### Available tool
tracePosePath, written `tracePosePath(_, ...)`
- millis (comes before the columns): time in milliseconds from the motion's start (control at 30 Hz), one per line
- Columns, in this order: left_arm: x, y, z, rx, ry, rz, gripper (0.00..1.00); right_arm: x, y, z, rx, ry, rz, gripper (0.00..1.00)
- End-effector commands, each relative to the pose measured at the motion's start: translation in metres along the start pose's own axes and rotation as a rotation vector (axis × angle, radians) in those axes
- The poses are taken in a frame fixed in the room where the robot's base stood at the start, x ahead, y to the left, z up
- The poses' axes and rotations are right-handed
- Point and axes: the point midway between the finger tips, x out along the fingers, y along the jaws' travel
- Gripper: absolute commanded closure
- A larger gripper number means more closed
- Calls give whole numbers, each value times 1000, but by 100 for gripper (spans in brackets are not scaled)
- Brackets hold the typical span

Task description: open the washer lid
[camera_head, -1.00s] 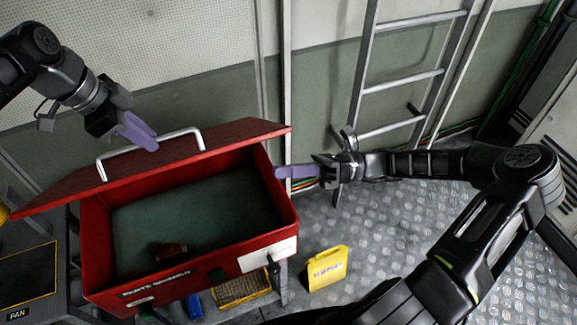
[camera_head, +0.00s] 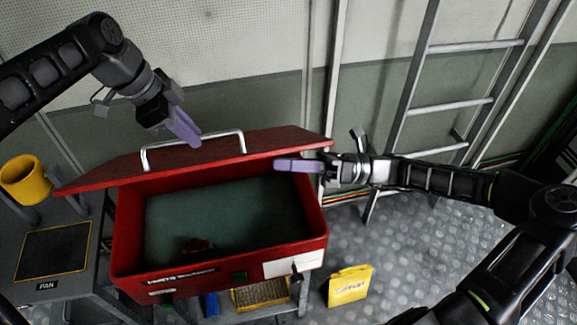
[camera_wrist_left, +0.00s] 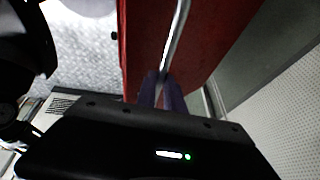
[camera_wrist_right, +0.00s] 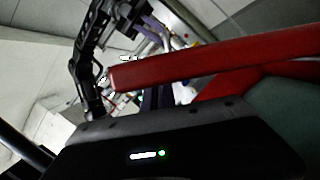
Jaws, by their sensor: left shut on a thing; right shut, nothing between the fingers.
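The red washer (camera_head: 220,277) stands open at centre-left in the head view, its dark green inside showing. Its red lid (camera_head: 280,143) is raised and leans toward the back wall. A silver handle (camera_head: 243,140) is on the lid. My left gripper (camera_head: 192,138) is shut on the handle; in the left wrist view its purple fingers (camera_wrist_left: 163,82) meet at the bar. My right gripper (camera_head: 282,165) is shut and empty, its fingers just below the lid's right end, over the washer's back right corner. In the right wrist view a red edge (camera_wrist_right: 190,68) crosses close ahead; contact is unclear.
A small brown-red item (camera_head: 197,245) lies in the washer. A yellow mug (camera_head: 25,180) and a dark PAN mat (camera_head: 53,250) are on the left bench. A yellow container (camera_head: 349,286) stands on the metal floor. A ladder (camera_head: 455,105) leans at the back right.

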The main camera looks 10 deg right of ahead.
Motion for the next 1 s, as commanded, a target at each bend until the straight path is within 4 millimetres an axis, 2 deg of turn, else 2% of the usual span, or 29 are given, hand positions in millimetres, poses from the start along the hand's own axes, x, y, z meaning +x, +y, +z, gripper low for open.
tracePosePath(33, 3, -3, 6, -7, -8, -7, 100, 0, -1, -1, 0, 0, 0, 100)
tracePosePath(133, 3, -3, 6, -7, -8, -7, 100, 1, 0, 3, 8, 4, -3, 100)
tracePosePath(333, 4, -2, 6, -7, -9, 0, 100, 5, 0, 23, 53, 0, -17, 100)
tracePosePath(567, 5, 2, 5, -6, -9, 13, 100, 5, 0, 27, 54, -7, -18, 100)
tracePosePath(600, 5, 2, 5, -6, -9, 14, 86, 5, 0, 27, 54, -7, -18, 100)
tracePosePath(800, 5, 2, 3, -3, -7, 13, 69, 5, 0, 27, 54, -6, -18, 100)
tracePosePath(867, 4, 2, 3, -2, -7, 13, 66, 5, 0, 27, 54, -6, -18, 100)
tracePosePath(1000, -4, 2, 2, -2, -5, 9, 66, 5, 0, 27, 54, -6, -18, 100)
